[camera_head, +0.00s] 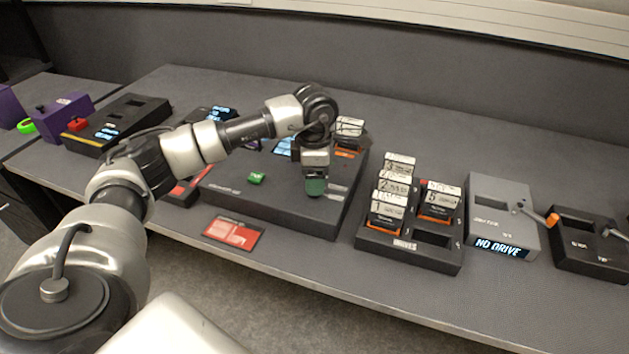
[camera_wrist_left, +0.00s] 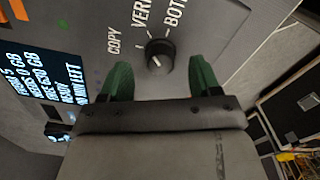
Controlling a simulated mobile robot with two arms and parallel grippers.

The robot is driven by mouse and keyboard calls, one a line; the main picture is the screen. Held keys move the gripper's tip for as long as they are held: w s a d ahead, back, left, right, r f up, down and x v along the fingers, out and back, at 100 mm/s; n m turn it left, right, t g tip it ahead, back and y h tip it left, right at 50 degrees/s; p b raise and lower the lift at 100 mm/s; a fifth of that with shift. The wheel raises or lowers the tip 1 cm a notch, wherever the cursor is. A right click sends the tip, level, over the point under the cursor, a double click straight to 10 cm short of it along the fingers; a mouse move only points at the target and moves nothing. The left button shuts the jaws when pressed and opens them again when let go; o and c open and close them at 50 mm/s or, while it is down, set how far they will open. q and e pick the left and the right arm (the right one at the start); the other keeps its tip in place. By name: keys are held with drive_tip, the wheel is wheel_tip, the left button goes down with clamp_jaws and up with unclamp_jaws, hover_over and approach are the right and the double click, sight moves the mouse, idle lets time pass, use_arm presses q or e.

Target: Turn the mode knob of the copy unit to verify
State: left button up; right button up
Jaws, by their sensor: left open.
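The copy unit (camera_head: 222,200) is a wide dark box in the middle of the bench in the head view. Its mode knob (camera_wrist_left: 159,54) is black and round with a pale pointer line, and shows in the left wrist view beside the printed words COPY, VERI (cut off) and BOT (cut off). The pointer's exact setting is hard to tell. My left gripper (camera_head: 316,188) is over the unit's right part, with green fingers. In the wrist view the left gripper (camera_wrist_left: 160,80) is open, one finger on each side of the knob. Contact cannot be told. My right gripper is not in view.
A lit display (camera_wrist_left: 42,80) shows on the unit. Right of the unit stand a dark rack (camera_head: 408,250) with labelled drives and a grey box (camera_head: 490,225) reading NO DRIVE. A red card (camera_head: 233,233) lies at the bench's front edge. A green button (camera_head: 256,178) sits on the unit.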

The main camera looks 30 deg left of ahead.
use_arm(q)
wheel_tip(320, 180, up, 9)
idle(0.3)
drive_tip(key=shift+f, duration=0.15)
idle(0.3)
